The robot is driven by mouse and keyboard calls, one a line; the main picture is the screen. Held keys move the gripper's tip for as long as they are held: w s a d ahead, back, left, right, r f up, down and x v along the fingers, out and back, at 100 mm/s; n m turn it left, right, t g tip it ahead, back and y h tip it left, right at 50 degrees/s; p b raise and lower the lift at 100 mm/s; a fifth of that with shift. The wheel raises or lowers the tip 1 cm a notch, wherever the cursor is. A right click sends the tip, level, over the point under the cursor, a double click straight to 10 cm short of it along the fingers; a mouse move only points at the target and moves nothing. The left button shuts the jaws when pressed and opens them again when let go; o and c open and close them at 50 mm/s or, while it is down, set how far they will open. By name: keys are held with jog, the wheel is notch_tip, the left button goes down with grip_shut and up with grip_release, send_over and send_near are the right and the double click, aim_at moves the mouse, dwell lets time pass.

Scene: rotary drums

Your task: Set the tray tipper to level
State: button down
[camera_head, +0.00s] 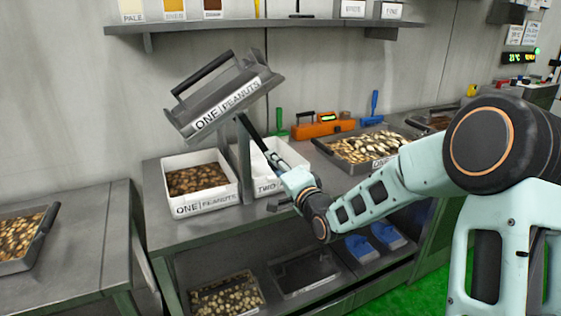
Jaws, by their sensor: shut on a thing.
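The tray tipper carries a grey tray (222,97) labelled ONE PEANUTS, held tilted, its left end lower than its right, above a grey post (243,165). A dark bar (251,132) runs from under the tray down to my gripper (272,156). My gripper is shut on this bar, which looks like the tipper's handle; the fingertips are small and partly hidden. A white bin (205,205) labelled ONE PEANUTS, with brown nuts in it, stands below the tray. A white bin (262,187) labelled TWO stands beside it, partly behind my gripper.
A tray of nuts (345,166), an orange level-like tool (322,126) and a blue brush (374,105) lie on the bench right of the tipper. A shelf (275,24) hangs above. A lower shelf holds trays and blue items (387,235). Another nut tray (22,262) is at left.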

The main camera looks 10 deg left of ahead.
jog(key=s+a+f+m+b, duration=0.1)
jog(key=s+a+m, duration=0.2)
jog(key=a+m, duration=0.2)
jog(key=shift+s+f, duration=0.3)
jog(key=shift+f, duration=0.1)
jog(key=shift+a+m, duration=0.15)
jog(key=shift+m, duration=0.15)
dwell(0.3)
jog(key=c, duration=1.5)
grip_release()
jog(key=shift+r, duration=0.1)
jog(key=shift+c, duration=0.2)
jog(key=v, duration=1.2)
